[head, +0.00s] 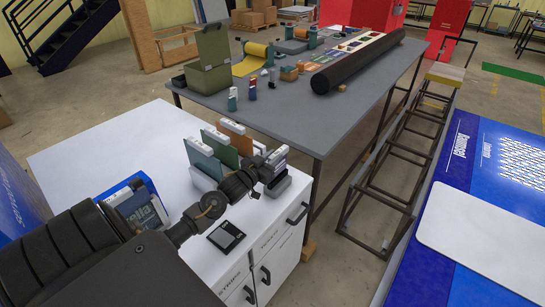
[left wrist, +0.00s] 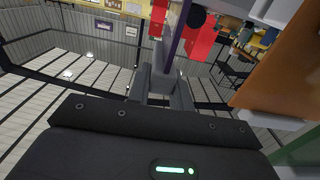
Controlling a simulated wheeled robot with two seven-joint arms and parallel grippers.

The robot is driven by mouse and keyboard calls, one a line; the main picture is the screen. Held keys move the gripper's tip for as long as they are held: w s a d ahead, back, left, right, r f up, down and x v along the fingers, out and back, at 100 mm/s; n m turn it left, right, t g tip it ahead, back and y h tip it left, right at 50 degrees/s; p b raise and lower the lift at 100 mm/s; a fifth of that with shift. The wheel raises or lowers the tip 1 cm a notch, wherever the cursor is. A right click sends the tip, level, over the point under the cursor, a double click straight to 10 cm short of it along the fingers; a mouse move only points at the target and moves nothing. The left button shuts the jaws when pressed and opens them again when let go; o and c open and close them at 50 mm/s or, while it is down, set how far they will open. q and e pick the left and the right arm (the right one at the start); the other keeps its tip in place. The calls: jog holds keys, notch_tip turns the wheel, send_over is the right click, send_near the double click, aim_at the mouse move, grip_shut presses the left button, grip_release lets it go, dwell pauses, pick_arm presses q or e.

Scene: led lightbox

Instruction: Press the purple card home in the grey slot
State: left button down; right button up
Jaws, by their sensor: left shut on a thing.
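My left gripper (head: 268,168) reaches over the white cabinet top, at the right end of a row of cards. In the left wrist view its fingers (left wrist: 160,88) are shut on the thin purple card (left wrist: 178,42), seen nearly edge-on. In the head view the gripper hides most of this card, and only a pale top part (head: 278,156) shows. A grey block (head: 279,185), apparently the grey slot, sits just below the gripper. I cannot tell how deep the card is in it. My right gripper is not in view.
Teal (head: 202,160), green (head: 220,149) and orange (head: 236,138) cards stand upright close to the left of my gripper. A small black device (head: 226,236) lies in front. A grey table (head: 300,118) with several items stands behind.

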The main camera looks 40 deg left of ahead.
pick_arm(q)
jog(key=shift+f+b, duration=1.2)
jog(key=shift+f, duration=0.65)
jog(key=c, duration=1.2)
grip_release()
jog(key=shift+o, duration=0.2)
jog(key=shift+s, duration=0.15)
jog(key=shift+s+p, duration=0.65)
jog(key=s+p, duration=0.3)
jog(key=s, duration=0.3)
jog(key=shift+s, duration=0.25)
jog(key=shift+d, duration=0.1)
